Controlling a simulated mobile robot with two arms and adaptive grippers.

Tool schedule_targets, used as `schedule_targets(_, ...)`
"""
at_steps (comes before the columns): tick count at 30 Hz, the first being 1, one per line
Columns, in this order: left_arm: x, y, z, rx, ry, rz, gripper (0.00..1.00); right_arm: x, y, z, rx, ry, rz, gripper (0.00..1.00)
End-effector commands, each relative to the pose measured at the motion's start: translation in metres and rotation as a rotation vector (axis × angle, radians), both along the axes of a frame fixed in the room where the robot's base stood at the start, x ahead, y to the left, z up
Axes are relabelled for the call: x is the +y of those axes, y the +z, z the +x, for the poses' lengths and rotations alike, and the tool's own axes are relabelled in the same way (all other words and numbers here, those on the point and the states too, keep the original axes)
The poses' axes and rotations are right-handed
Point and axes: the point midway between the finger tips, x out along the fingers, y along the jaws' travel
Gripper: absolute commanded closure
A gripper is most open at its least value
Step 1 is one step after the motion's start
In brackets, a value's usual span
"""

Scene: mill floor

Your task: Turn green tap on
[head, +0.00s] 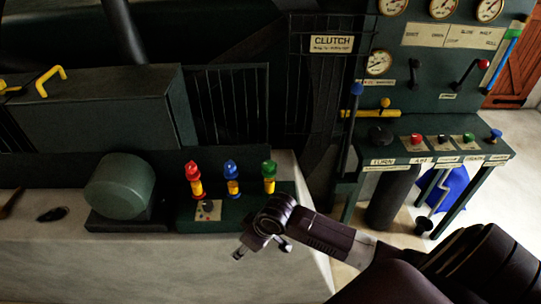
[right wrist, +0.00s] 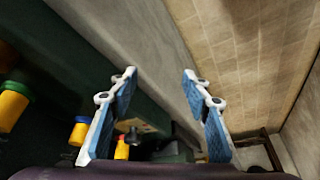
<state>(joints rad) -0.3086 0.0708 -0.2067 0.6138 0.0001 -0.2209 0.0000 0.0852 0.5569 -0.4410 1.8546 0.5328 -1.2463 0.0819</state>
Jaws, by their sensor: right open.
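The green tap (head: 269,176), with a green top and yellow body, stands upright at the right end of a row of three on a dark green block (head: 222,212). A blue tap (head: 232,176) and a red tap (head: 193,178) stand to its left. My right gripper (head: 262,249) is open and empty, in front of the block and apart from the green tap in the head view. In the right wrist view, its blue-padded fingers (right wrist: 158,82) are spread; a yellow tap body with a green collar (right wrist: 12,106) is partly visible at the left edge. My left gripper is not in view.
A green drum-shaped housing (head: 122,186) stands left of the taps on the pale stone ledge (head: 90,262). A control desk (head: 430,150) with coloured buttons stands at the right. The ledge's front is mostly clear.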

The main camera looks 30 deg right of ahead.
Motion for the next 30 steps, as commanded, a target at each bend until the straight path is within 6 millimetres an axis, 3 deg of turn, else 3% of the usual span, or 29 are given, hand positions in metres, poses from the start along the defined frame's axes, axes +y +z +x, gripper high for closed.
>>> schedule_targets(8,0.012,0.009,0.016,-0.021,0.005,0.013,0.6,-0.054,0.064,0.055,-0.001,0.006,-0.041,0.56)
schedule_targets(12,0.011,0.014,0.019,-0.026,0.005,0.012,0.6,-0.102,0.117,0.081,0.006,-0.042,-0.062,0.56)
schedule_targets(19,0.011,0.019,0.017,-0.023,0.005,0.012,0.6,-0.164,0.184,0.098,0.019,-0.148,-0.053,0.56)
schedule_targets(25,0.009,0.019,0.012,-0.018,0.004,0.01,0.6,-0.188,0.206,0.103,0.018,-0.207,-0.035,0.56)
schedule_targets(30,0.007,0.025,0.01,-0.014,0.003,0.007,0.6,-0.188,0.192,0.11,0.021,-0.212,-0.031,0.56)
